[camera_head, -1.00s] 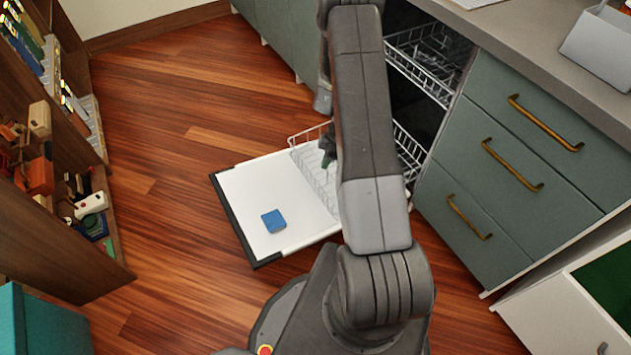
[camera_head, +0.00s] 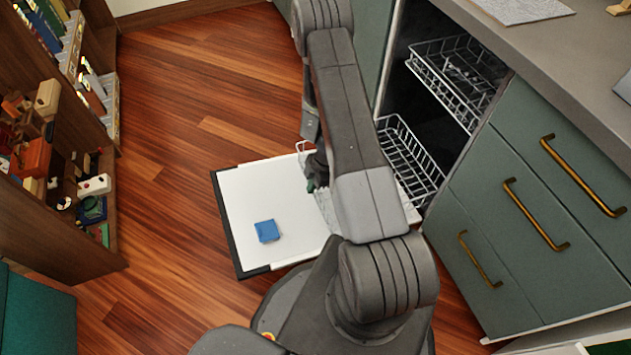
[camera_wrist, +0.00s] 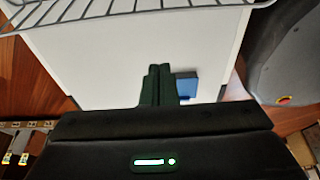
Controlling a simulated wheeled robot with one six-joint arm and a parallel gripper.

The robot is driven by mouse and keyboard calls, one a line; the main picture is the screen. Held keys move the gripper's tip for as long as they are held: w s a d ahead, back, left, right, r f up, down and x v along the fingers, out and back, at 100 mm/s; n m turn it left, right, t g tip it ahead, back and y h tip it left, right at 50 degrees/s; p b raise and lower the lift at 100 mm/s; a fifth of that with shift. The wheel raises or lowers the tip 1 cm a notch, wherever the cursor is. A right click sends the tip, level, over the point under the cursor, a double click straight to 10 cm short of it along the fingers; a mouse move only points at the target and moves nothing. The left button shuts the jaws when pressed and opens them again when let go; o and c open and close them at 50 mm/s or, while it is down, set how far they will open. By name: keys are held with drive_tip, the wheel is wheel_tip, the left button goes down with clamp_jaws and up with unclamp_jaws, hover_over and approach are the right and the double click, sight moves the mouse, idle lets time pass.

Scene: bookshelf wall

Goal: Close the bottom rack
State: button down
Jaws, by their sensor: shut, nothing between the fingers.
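The bottom rack (camera_head: 408,152) is a white wire basket low in the dishwasher. Its rear part shows inside the cavity, and its front part reaches over the open door, partly hidden by my arm. Its wires also cross the top of the wrist view (camera_wrist: 110,14). The dishwasher door (camera_head: 245,200) lies open and flat, white inside with a dark edge. My gripper (camera_head: 312,186) is over the door at the rack's front end, mostly hidden by my arm. In the wrist view my gripper (camera_wrist: 159,72) has its dark fingers together and empty. I cannot tell whether they touch the rack.
A blue block (camera_head: 267,231) lies on the door. The upper rack (camera_head: 455,72) sits above the bottom rack. Green drawers (camera_head: 500,215) with brass handles stand to the right. A bookshelf (camera_head: 60,170) stands at the left, with bare wooden floor (camera_head: 180,160) between.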

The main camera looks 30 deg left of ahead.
wheel_tip(320, 180, down, 6)
drive_tip(key=w+d, duration=0.1)
drive_tip(key=shift+w+d+b, duration=0.2)
drive_tip(key=shift+w+b, duration=0.1)
drive_tip(key=shift+w+r, duration=0.1)
